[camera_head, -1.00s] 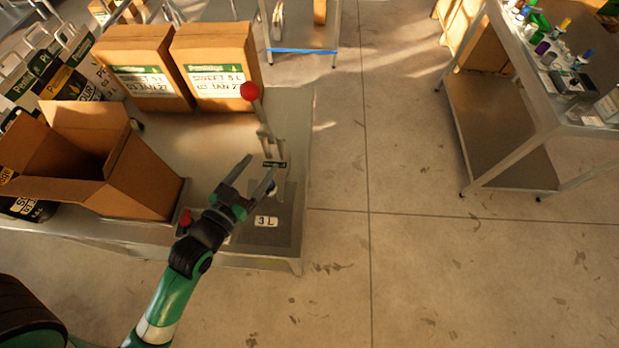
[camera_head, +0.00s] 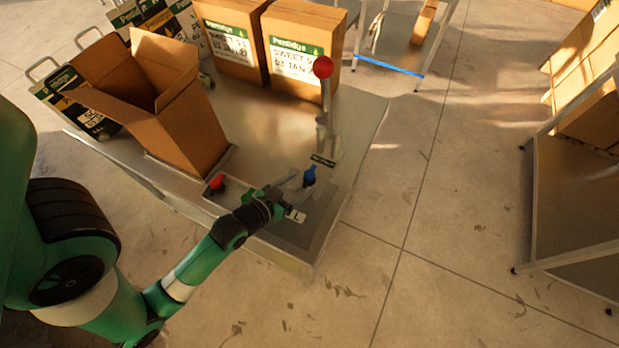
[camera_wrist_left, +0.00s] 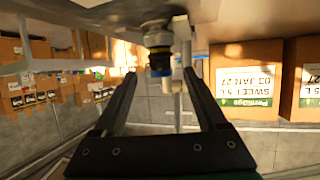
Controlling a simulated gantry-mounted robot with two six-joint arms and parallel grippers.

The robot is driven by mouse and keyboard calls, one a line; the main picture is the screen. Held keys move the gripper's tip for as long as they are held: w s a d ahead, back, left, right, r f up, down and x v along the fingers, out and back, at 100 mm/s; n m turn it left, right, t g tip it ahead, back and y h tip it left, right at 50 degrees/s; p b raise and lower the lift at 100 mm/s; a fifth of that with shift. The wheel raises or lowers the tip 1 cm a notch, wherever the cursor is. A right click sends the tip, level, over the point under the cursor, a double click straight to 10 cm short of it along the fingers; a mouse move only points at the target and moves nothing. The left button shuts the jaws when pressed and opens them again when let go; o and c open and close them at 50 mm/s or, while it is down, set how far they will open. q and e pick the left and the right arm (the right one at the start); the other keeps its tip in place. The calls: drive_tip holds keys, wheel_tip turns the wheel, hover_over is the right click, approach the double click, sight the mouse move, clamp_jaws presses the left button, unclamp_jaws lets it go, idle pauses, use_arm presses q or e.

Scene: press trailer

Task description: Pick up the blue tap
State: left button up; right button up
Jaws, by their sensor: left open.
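The blue tap (camera_head: 309,176) stands near the right end of the metal table, beside a dark mat. My left gripper (camera_head: 291,186) is just left of it, fingers pointing toward it, open. In the left wrist view the open fingers (camera_wrist_left: 160,76) reach forward on either side of the tap's line. The tap, dark with a blue band (camera_wrist_left: 160,62), shows between and just past the fingertips. I cannot tell whether either finger touches it. My right gripper is in no view.
A press lever with a red knob (camera_head: 323,67) rises behind the tap. A red tap (camera_head: 217,182) lies left of my gripper. An open carton (camera_head: 185,130) stands at left, and closed cartons (camera_head: 300,50) stand at the back.

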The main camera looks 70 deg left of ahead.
sight(306, 178)
use_arm(q)
drive_tip(key=b+x, duration=0.1)
drive_tip(key=x, duration=0.4)
drive_tip(key=shift+w+a+r, duration=0.15)
drive_tip(key=shift+a, duration=0.05)
clamp_jaws()
